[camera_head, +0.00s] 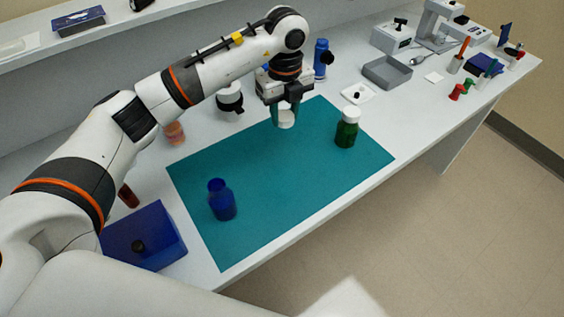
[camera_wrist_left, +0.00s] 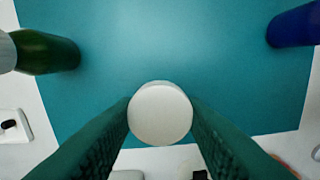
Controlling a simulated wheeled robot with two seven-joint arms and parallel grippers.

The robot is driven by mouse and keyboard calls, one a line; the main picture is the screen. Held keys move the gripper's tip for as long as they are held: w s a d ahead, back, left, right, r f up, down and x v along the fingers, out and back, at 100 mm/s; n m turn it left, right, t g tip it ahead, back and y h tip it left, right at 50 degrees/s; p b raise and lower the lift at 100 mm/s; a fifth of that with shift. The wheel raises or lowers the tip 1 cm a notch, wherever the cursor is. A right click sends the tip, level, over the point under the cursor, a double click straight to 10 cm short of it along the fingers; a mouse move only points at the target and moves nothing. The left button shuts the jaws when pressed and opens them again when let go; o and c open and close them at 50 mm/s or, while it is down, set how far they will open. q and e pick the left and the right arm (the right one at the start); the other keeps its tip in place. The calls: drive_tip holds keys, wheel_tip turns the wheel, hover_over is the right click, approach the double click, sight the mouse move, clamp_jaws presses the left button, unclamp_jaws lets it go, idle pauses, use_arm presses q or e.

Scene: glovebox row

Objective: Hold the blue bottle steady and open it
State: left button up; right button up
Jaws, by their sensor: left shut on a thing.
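The blue bottle (camera_head: 222,202) stands upright on the teal mat (camera_head: 270,190), near its left front part. No cap shows on its neck. It also shows at the upper right of the left wrist view (camera_wrist_left: 295,26). My left gripper (camera_head: 285,110) is shut on a white cap (camera_head: 286,120), which sits between its fingertips in the left wrist view (camera_wrist_left: 160,113). The gripper is over the far part of the mat, well apart from the blue bottle. My right gripper is out of view.
A green bottle with a white cap (camera_head: 347,130) stands at the mat's right side. A dark blue box (camera_head: 150,240) is at the front left. A grey tray (camera_head: 388,73) and small instruments are at the far right. The mat's middle is clear.

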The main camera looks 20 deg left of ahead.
sight(285, 150)
use_arm(q)
drive_tip(key=shift+w+f+n, duration=0.1)
drive_tip(key=shift+f+n, duration=0.15)
drive_tip(key=shift+n, duration=0.75)
wheel_tip(285, 150, down, 9)
drive_tip(key=shift+r+p, duration=0.1)
drive_tip(key=shift+p, duration=0.75)
drive_tip(key=shift+f, duration=0.4)
drive_tip(key=shift+f, duration=0.25)
drive_tip(key=o, duration=1.1)
drive_tip(key=shift+r, duration=0.1)
